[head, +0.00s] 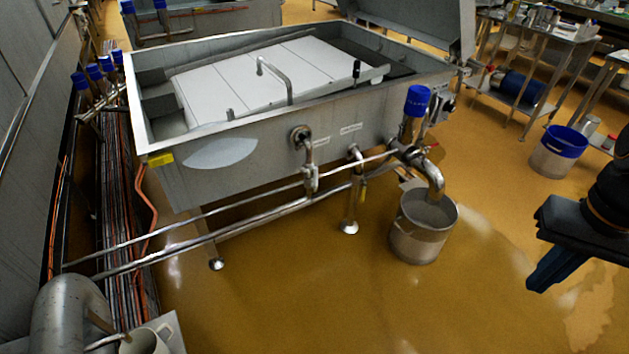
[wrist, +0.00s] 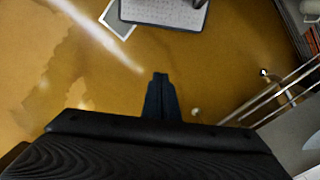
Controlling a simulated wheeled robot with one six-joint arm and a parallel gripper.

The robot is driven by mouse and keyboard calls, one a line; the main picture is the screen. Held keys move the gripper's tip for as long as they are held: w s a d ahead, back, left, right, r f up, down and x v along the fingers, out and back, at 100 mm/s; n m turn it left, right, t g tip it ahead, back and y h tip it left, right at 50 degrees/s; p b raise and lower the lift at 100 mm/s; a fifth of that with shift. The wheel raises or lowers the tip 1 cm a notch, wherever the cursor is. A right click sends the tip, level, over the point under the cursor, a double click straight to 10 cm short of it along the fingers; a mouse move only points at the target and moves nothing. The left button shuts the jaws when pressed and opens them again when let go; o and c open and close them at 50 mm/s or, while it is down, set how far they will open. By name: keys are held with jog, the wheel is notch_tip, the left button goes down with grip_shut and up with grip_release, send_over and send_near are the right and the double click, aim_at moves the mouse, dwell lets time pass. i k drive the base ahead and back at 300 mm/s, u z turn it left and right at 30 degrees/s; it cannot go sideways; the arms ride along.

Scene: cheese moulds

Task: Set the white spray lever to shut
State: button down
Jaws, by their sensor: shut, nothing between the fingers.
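The steel vat (head: 240,150) fills the middle of the head view, with pipes and valves along its front side. Small white labels (head: 351,128) mark the valve fittings there. A thin pale bar (head: 375,158) runs near the valves. I cannot tell whether it is the white spray lever or a pipe, so the lever's setting is unclear. My gripper (head: 543,278) hangs at the right of the head view, over open floor and well apart from the vat. Its fingers are together and empty; they also show in the wrist view (wrist: 160,76), where no lever can be made out.
A steel bucket (head: 420,240) stands under the vat's curved outlet pipe (head: 432,178). A blue-rimmed bin (head: 560,152) and steel trolleys stand at the right. Pipes run low across the left. The wet floor (head: 320,290) before the vat is largely clear.

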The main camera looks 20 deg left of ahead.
aim_at(313, 186)
jog(key=u, duration=1.15)
jog(key=i, duration=0.8)
jog(key=z, duration=0.95)
